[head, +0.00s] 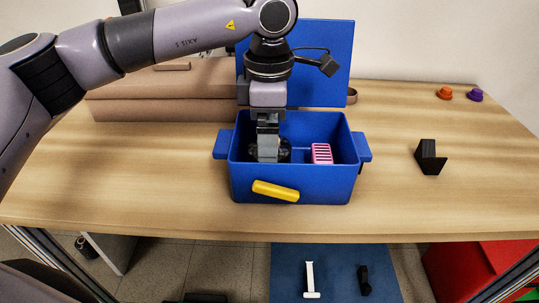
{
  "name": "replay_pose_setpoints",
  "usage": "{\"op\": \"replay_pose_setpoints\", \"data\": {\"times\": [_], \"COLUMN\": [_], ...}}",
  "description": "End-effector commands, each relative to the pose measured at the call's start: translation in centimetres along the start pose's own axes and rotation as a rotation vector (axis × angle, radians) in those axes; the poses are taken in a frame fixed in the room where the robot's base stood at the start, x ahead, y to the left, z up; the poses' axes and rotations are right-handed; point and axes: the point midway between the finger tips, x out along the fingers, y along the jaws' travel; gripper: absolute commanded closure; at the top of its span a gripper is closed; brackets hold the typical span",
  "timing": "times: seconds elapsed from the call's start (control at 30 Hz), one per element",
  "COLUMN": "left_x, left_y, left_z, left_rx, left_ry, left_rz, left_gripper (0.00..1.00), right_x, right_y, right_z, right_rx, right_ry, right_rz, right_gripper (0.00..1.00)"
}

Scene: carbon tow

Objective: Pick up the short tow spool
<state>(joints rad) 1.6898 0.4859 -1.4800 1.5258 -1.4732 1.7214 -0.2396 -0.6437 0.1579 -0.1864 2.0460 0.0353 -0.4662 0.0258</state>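My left gripper (268,155) points straight down into the blue box (250,190) on the table. A black, rounded object, probably the short tow spool (284,153), shows in the box at both sides of the fingers. The fingers and my wrist hide most of it. I cannot tell whether the fingers are closed on it or only beside it. My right gripper is not in view.
A pink slotted block (321,153) lies in the box. The blue lid (325,60) stands up behind, and a yellow handle (275,191) is in front. A black bracket (430,158) and orange (445,93) and purple (475,95) knobs are at right. Table space between is clear.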

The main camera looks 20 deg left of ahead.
Motion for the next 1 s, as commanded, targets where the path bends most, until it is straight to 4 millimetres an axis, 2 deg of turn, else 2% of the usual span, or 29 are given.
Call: {"op": "replay_pose_setpoints", "data": {"times": [0.03, 0.2, 0.5, 0.53, 0.67, 0.7, 1.0], "left_x": [1.0, 3.3, 3.9, 3.9, 3.9, 3.9, 3.6], "left_y": [-0.1, -0.1, -0.1, -0.1, -0.1, -0.1, -0.1], "left_z": [-0.1, -0.2, -0.1, -0.1, -0.1, -0.1, -0.1], "left_rx": [0.001, 0.000, 0.001, 0.001, 0.001, 0.001, 0.001], "left_ry": [0.004, 0.001, -0.001, -0.001, -0.001, -0.001, -0.002], "left_rz": [-0.004, -0.003, -0.002, -0.002, -0.002, -0.002, -0.001], "left_gripper": [0.00, 0.00, 0.00, 0.06, 0.49, 0.54, 0.54], "right_x": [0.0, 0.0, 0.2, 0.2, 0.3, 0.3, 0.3], "right_y": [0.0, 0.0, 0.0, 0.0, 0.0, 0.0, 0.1], "right_z": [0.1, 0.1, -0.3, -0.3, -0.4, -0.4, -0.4], "right_rx": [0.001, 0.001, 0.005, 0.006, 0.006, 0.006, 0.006], "right_ry": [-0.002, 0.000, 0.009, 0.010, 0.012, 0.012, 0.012], "right_rz": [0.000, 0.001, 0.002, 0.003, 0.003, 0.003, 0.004], "right_gripper": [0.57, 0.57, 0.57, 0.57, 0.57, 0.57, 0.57]}}
